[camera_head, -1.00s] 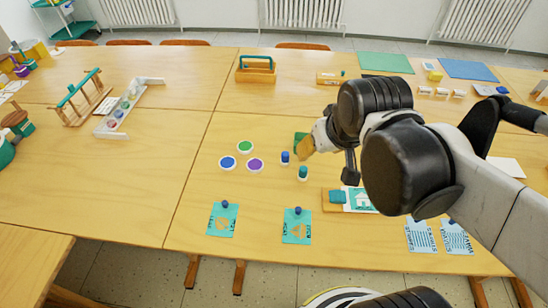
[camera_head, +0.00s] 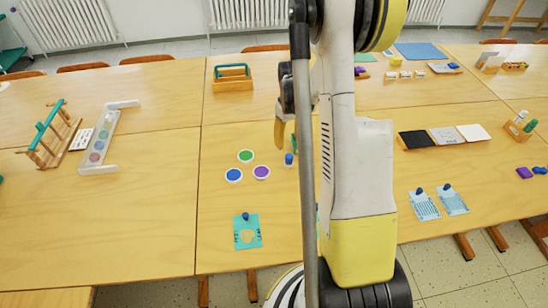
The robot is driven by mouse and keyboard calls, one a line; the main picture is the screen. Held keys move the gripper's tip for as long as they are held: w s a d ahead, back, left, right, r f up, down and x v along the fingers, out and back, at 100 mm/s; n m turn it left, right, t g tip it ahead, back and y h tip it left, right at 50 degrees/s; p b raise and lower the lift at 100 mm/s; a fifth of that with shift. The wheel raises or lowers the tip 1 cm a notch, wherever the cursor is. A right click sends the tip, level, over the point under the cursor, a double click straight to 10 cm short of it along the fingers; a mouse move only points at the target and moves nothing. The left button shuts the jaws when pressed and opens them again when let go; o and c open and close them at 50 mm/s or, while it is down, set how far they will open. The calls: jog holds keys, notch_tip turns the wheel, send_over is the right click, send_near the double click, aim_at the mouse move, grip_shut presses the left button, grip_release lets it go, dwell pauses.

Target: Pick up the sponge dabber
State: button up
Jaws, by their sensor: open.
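I cannot single out the sponge dabber with certainty. A small upright blue-topped piece (camera_head: 289,159) stands on the table just left of my arm and may be one. Left of it are three round discs or pots: green (camera_head: 245,156), blue (camera_head: 233,175) and purple (camera_head: 262,172). My arm stands upright across the middle and hides the table behind it. My gripper (camera_head: 287,97) shows only partly, as a dark finger-like part at the arm's left edge, apart from the blue-topped piece in the picture. It is open; nothing is visible in it.
A teal card with a blue knob (camera_head: 247,231) lies at the front. A wooden caddy (camera_head: 233,78) stands behind. A rack (camera_head: 52,134) and a pale tray (camera_head: 103,139) are left. Black, grey and white pads (camera_head: 418,140) lie right. The left table (camera_head: 130,215) has free room.

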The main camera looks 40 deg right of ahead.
aim_at(289, 156)
notch_tip(289, 156, down, 11)
jog(key=b, duration=0.4)
jog(key=shift+s+d+r+b, duration=0.1)
jog(key=shift+s+r+b, duration=0.05)
jog(key=shift+b, duration=0.15)
jog(key=shift+r, duration=0.1)
jog(key=c, duration=1.1)
